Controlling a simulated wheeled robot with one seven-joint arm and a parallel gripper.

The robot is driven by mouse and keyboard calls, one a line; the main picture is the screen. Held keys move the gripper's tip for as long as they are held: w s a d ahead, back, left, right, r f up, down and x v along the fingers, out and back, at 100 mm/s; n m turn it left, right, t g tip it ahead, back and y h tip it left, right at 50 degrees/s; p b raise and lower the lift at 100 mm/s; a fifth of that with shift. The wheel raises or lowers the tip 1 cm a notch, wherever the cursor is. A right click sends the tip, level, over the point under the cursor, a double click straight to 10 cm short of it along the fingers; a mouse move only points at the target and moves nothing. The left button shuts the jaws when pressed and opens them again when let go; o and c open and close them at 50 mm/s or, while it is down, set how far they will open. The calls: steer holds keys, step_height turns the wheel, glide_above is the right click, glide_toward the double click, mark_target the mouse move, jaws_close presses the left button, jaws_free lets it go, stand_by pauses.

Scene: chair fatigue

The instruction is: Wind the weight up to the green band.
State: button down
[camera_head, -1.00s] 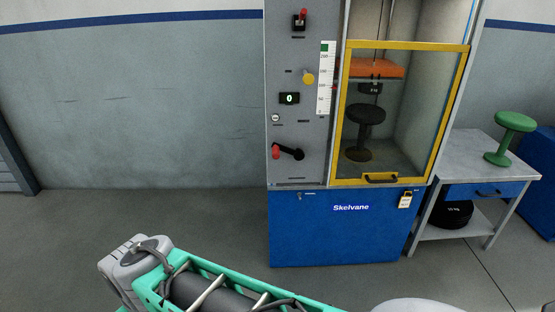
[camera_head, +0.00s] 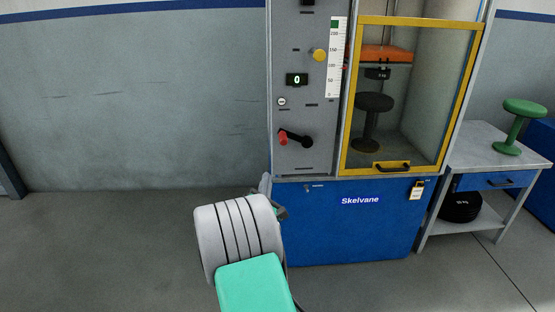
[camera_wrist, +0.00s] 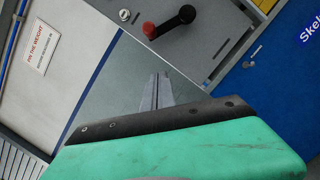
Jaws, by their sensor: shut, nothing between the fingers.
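The crank (camera_head: 296,138), a black arm with a red knob, is on the grey panel and also shows at the top of the wrist view (camera_wrist: 170,22). The green band (camera_head: 335,24) is at the top of the white scale (camera_head: 333,70). An orange block (camera_head: 385,53) hangs behind the yellow-framed door, with a small black labelled weight (camera_head: 378,73) under it. A black stool (camera_head: 373,115) stands below. My gripper (camera_wrist: 158,77) is shut and empty, below and apart from the crank in the wrist view. In the head view my arm mostly hides it.
The yellow-framed door (camera_head: 413,22) appears closed. A yellow knob (camera_head: 320,55) and a display reading 0 (camera_head: 297,79) are above the crank. A side table (camera_head: 477,149) holds a green stool (camera_head: 517,125). Floor to the left is clear.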

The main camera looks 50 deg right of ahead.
steer(key=w+d+r+p, duration=0.1)
steer(key=w+d+r, duration=0.2)
steer(key=d, duration=0.7)
step_height(320, 180, up, 2)
steer(key=shift+r, duration=0.1)
steer(key=shift+r, duration=0.1)
